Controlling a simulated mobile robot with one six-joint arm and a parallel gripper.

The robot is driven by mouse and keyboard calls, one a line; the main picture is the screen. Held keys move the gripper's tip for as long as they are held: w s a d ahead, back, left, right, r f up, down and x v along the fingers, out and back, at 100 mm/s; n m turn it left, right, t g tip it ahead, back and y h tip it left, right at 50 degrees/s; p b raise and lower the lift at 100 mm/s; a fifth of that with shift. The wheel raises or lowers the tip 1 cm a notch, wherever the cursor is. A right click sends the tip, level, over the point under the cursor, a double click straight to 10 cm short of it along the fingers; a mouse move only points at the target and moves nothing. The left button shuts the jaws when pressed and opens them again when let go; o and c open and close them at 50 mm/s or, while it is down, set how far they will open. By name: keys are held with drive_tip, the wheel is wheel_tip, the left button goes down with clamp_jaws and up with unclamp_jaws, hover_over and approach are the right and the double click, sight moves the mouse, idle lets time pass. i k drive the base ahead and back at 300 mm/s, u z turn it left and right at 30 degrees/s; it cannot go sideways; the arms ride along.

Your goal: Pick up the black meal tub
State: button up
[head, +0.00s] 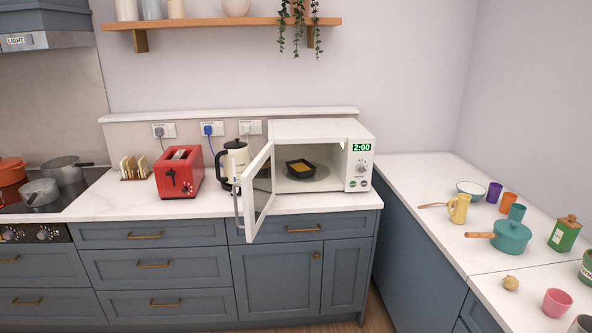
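The black meal tub (300,162) sits inside the white microwave (310,130), on its round turntable. It is a shallow black tray with orange-yellow food in it. The microwave door (257,194) stands open, swung out toward me on the left side of the opening. The microwave display reads 2:00. My gripper is not in view.
A black and cream kettle (234,160) stands behind the open door, and a red toaster (179,173) is left of it. A strip of counter in front of the microwave is clear. The right counter holds a teal pan (510,237), a yellow jug (459,209) and several cups.

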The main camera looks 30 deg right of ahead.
sight(301, 168)
drive_tip(key=i, duration=0.9)
drive_tip(key=z, duration=0.05)
